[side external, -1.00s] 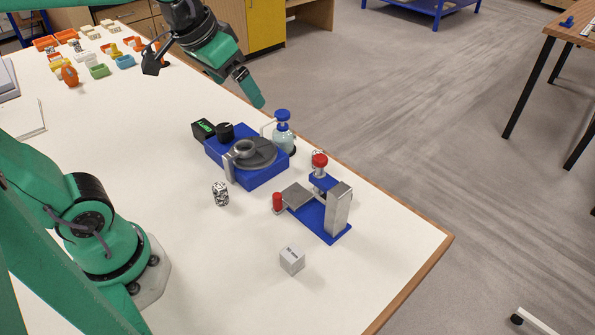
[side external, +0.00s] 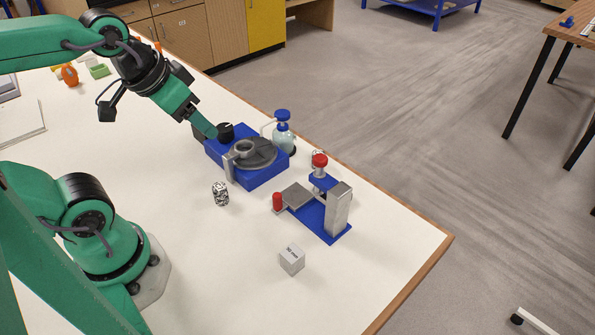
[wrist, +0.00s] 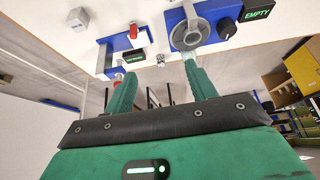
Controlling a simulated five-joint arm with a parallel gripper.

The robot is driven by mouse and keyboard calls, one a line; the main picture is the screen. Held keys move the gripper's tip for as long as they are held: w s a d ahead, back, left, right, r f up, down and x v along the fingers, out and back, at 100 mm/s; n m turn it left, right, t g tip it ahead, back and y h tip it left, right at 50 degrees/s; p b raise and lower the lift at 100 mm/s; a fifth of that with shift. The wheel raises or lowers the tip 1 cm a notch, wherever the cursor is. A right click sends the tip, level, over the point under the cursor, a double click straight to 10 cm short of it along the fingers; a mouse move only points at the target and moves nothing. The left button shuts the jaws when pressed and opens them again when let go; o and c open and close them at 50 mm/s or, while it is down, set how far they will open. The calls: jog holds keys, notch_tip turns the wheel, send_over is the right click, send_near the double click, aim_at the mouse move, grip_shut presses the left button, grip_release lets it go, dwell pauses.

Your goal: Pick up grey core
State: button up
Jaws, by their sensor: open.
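No plain grey cylinder stands out, so I cannot tell for certain which piece is the grey core. A black-and-white speckled piece (side external: 220,193) stands upright on the white table, in front of the blue turntable device. A pale grey labelled cube (side external: 291,260) sits at the near right, also in the wrist view (wrist: 77,17). My gripper (side external: 212,132) is open and empty, its fingers apart, beside the turntable's black knob.
The blue turntable device (side external: 262,175) has a display reading EMPTY (wrist: 257,13). A blue-topped bottle (side external: 283,138) stands behind it. The blue press (side external: 316,219) stands to its right. The table's wooden edge (side external: 410,288) runs along the right. The table's near middle is clear.

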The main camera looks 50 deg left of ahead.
jog(key=shift+w, duration=0.1)
jog(key=w+d+f+m+g, duration=0.1)
jog(key=w+f+m+g, duration=0.15)
jog(key=w, duration=1.35)
jog(key=w+f+g, duration=0.1)
jog(key=w+f, duration=0.3)
jog(key=w+d+f+g, duration=0.1)
jog(key=w+f, duration=0.3)
jog(key=f, duration=0.1)
jog(key=w+d+f+g, duration=0.1)
jog(key=w+f, duration=0.3)
jog(key=shift+w+f+m, duration=0.1)
jog(key=shift+f+m, duration=0.1)
jog(key=shift+m, duration=0.15)
jog(key=shift+w+f, duration=0.15)
jog(key=shift+f, duration=0.1)
jog(key=shift+f, duration=0.15)
